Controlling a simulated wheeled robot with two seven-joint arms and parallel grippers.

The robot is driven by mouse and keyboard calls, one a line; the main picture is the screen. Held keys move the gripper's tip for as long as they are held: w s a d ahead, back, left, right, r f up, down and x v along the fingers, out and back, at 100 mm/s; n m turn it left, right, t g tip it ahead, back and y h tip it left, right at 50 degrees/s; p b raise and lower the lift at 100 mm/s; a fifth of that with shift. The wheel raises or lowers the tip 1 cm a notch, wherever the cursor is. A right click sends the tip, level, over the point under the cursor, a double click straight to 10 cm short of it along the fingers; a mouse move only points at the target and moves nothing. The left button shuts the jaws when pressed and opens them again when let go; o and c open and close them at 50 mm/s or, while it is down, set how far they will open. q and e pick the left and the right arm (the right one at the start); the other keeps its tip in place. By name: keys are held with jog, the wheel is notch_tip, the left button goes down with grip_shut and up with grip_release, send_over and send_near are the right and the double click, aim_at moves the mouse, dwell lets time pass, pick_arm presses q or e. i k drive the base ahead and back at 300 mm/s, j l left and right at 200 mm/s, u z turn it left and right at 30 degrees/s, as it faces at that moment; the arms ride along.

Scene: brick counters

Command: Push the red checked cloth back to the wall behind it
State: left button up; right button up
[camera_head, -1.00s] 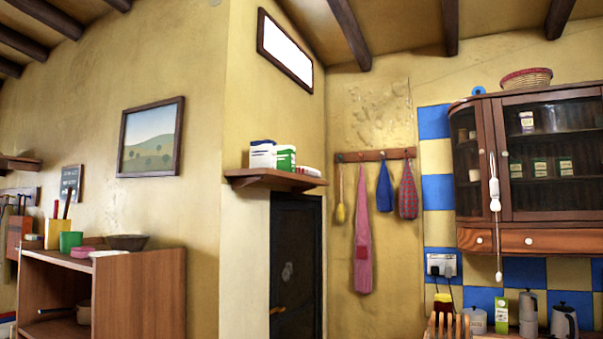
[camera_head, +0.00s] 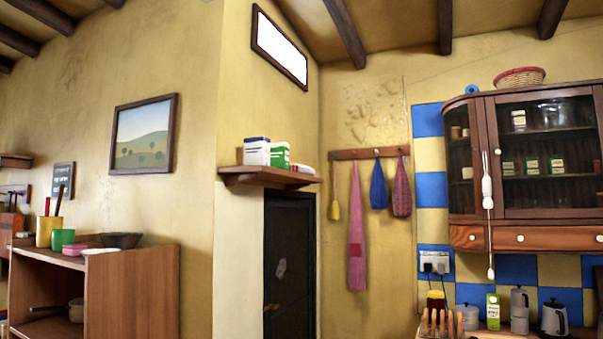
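A red checked cloth item (camera_head: 401,192) hangs from the right end of a wooden peg rail on the yellow wall. I cannot tell whether it is the task's cloth. No red checked cloth lying on a counter shows in this view. Neither of my grippers is in view.
A pink cloth (camera_head: 356,230) and a blue cloth (camera_head: 378,185) hang beside it. A wooden shelf unit (camera_head: 130,295) stands at the left. A dark door (camera_head: 290,265) is in the middle. A kettle (camera_head: 553,317) and toast rack (camera_head: 440,324) stand at the lower right, below a wall cabinet (camera_head: 545,160).

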aim_at(300, 168)
jog(key=i+j+u, duration=0.15)
jog(key=i, duration=1.25)
